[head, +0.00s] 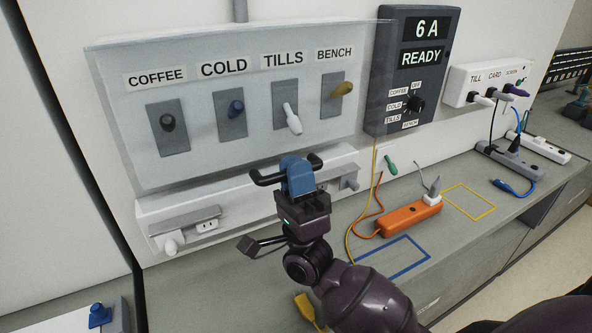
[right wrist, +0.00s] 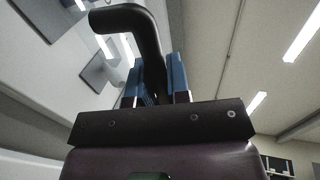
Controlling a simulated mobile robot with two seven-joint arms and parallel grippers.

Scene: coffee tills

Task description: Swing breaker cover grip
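The clear breaker cover (head: 232,164) hangs closed in front of a panel with four switches, labelled coffee, cold, tills and bench. Its black grip (head: 262,179) is a bar at the cover's lower edge. My right gripper (head: 298,176) is at this grip, with its blue fingers on either side of the bar. In the right wrist view, the bent black grip (right wrist: 150,45) runs down between the blue fingers (right wrist: 155,80), and they look closed on it. The fingers hide the middle of the bar. My left gripper is not in view.
Right of the cover is a dark display box (head: 412,75) reading 6 A and READY. A white socket strip (head: 460,85) with plugs is beyond it. An orange power strip (head: 405,217) and cables lie on the grey counter. A socket rail (head: 230,218) runs below the cover.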

